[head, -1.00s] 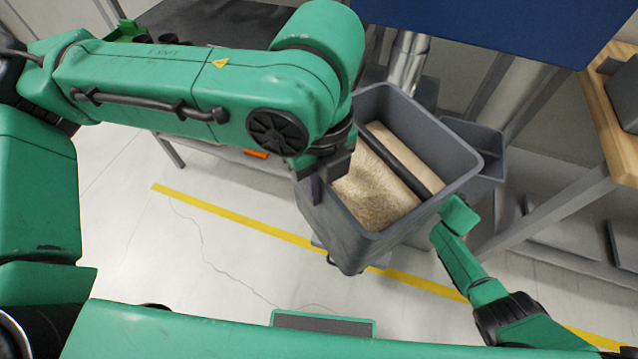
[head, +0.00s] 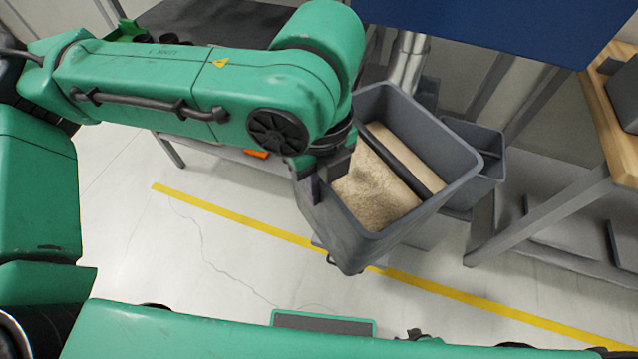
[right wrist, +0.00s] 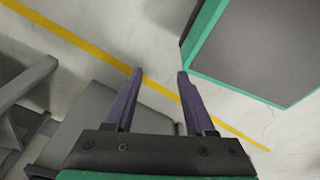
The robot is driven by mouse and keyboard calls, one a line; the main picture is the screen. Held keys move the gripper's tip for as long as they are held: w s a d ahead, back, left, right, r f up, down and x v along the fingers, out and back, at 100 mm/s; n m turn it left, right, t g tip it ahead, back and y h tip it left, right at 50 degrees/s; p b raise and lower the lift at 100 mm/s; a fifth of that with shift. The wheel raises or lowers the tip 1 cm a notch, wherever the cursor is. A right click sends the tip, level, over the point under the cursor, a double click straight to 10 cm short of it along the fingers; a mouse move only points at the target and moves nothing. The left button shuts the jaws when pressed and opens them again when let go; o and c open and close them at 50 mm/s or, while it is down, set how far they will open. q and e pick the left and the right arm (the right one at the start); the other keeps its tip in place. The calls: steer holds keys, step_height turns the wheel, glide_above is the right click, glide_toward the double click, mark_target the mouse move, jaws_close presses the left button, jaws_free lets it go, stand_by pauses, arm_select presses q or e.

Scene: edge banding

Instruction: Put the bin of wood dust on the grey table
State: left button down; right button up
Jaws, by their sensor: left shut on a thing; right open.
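The grey bin of wood dust (head: 345,232) is in the middle of the head view, tilted, with pale dust (head: 372,193) and a dark bar across its inside. My left gripper (head: 325,172) is shut on the bin's left rim. The bin appears to hang above the floor. My right gripper (right wrist: 160,74) is open and empty in the right wrist view, pointing over the floor; it is out of the head view. A dark grey table top (head: 215,24) shows at the upper left, partly hidden by my left arm.
A second grey bin (head: 487,165) stands behind the held one, near a metal duct (head: 408,62). A blue panel (head: 490,25) is at the top, and a wooden-topped bench (head: 600,110) at the right. Open floor with a yellow line (head: 450,292) lies in front.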

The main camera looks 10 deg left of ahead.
arm_select(q)
steer(key=shift+r, duration=0.1)
arm_select(e)
steer(key=shift+m+g, duration=0.4)
steer(key=shift+g, duration=0.1)
steer(key=s, duration=0.4)
steer(key=shift+a+f, duration=0.25)
arm_select(q)
steer(key=shift+w+d, duration=0.1)
steer(key=shift+w+f+n, duration=0.25)
steer(key=shift+f+n, duration=0.1)
steer(key=shift+n, duration=0.45)
steer(key=w+f+n, duration=0.1)
steer(key=n, duration=0.1)
steer(key=w+a+f+n, duration=0.1)
steer(key=n, duration=0.1)
steer(key=w+f+n, duration=0.1)
steer(key=n, duration=0.1)
steer(key=shift+a, duration=0.15)
steer(key=w+a+f+n, duration=0.2)
steer(key=a+f+n, duration=1.1)
steer(key=n, duration=0.7)
steer(key=shift+f+n, duration=0.3)
steer(key=shift+f, duration=0.25)
steer(key=shift+w+a, duration=0.1)
steer(key=shift+w, duration=0.05)
